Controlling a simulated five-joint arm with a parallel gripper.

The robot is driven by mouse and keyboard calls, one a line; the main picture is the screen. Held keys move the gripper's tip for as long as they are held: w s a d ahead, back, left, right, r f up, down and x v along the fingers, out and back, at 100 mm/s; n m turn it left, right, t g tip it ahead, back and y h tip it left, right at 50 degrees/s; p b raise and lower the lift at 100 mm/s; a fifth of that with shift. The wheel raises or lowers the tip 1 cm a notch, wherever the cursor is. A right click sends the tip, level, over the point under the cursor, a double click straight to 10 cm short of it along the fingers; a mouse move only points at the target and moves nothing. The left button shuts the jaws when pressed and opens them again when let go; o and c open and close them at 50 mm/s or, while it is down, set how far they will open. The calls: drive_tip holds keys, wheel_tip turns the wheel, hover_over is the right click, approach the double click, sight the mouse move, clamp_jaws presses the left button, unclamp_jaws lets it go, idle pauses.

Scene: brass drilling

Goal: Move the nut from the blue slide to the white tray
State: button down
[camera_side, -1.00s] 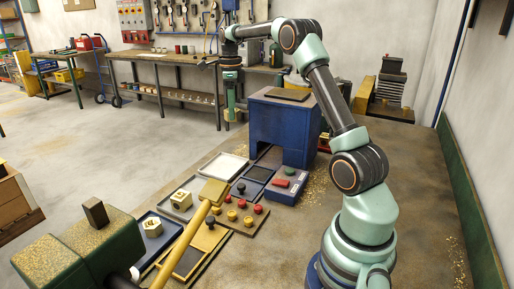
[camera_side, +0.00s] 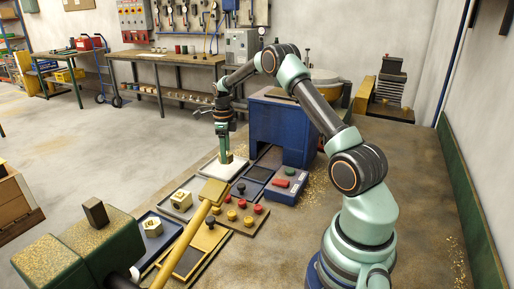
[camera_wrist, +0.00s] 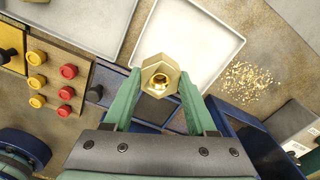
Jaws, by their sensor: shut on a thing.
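The brass hex nut (camera_wrist: 160,76) is held between the two green fingertips of my gripper (camera_wrist: 162,84) in the wrist view, its threaded hole facing the camera. In the side view, my gripper (camera_side: 226,157) points down over the white tray (camera_side: 209,171), close to its surface; the nut is too small to make out there. The white tray (camera_wrist: 205,38) also lies behind the nut in the wrist view and looks empty. I cannot tell whether the nut touches it. A dark blue plate (camera_side: 259,174), possibly the blue slide, lies to the right of the tray.
A blue machine housing (camera_side: 283,122) stands right of the tray. A panel of red and yellow buttons (camera_side: 240,224) is in front. A tray with hex pieces (camera_side: 168,232) lies at the left, near a yellow bar (camera_side: 190,232). Brass chips (camera_wrist: 248,80) lie beside the white tray.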

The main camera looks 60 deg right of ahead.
drive_tip(key=shift+f, duration=2.35)
drive_tip(key=shift+f, duration=0.15)
drive_tip(key=c, duration=0.5)
unclamp_jaws()
